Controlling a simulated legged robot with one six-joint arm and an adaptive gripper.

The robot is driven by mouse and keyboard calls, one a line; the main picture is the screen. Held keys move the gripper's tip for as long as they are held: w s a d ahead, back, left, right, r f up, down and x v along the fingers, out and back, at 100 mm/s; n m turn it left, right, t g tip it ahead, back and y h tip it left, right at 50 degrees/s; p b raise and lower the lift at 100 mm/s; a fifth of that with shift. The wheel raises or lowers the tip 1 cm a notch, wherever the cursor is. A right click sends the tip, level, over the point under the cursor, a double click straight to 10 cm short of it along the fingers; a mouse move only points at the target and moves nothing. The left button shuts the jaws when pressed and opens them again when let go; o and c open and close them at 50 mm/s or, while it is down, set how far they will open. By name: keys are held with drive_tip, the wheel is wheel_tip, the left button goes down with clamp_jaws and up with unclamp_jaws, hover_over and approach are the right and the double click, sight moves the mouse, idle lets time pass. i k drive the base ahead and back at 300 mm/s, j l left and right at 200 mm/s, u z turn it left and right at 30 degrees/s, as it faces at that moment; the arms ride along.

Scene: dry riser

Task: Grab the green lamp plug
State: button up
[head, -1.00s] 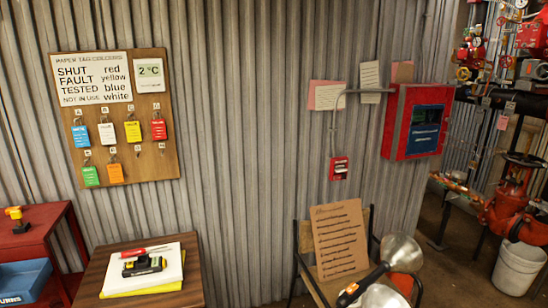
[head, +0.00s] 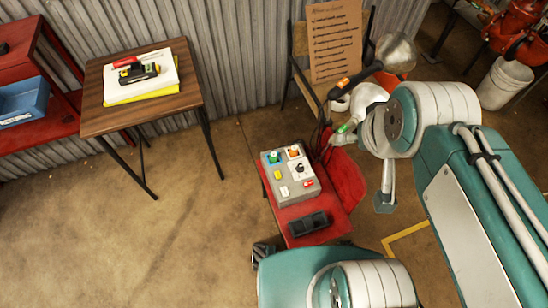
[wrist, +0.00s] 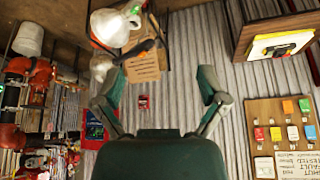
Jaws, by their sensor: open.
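A grey box (head: 290,175) sits on a small red stand in the head view. A green plug-like piece (head: 274,157) is on its top at the far left, beside an orange one (head: 294,152). They are too small to tell exactly how they sit. My gripper (wrist: 160,85) is open and empty in the wrist view, its fingers wide apart. In the head view only part of it shows, right of the box and apart from it. The green piece cannot be made out in the wrist view.
A lamp with an orange-banded handle (head: 345,86) and a white lamp (head: 368,98) lie by a chair with a cardboard sign (head: 335,40). A black item (head: 307,224) lies on the red stand (head: 330,218). A wooden table (head: 190,98) stands left; the floor between is clear.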

sight(273, 159)
drive_tip(key=k+j+z, duration=0.1)
drive_tip(key=k+j, duration=0.25)
drive_tip(key=j+z, duration=0.1)
drive_tip(key=j, duration=0.25)
drive_tip(key=k+j+z, duration=0.15)
drive_tip(key=j, duration=0.2)
drive_tip(key=k+j+z, duration=0.1)
drive_tip(key=j, duration=0.25)
drive_tip(key=k+j+z, duration=0.15)
drive_tip(key=j, duration=0.2)
drive_tip(key=i+j+z, duration=0.15)
drive_tip(key=j, duration=0.2)
drive_tip(key=i+j+z, duration=0.1)
drive_tip(key=j, duration=0.25)
drive_tip(key=i+j+z, duration=0.3)
drive_tip(key=j, duration=0.45)
drive_tip(key=i+j, duration=0.2)
drive_tip(key=i+j+z, duration=0.1)
drive_tip(key=i, duration=0.3)
drive_tip(key=j, duration=0.1)
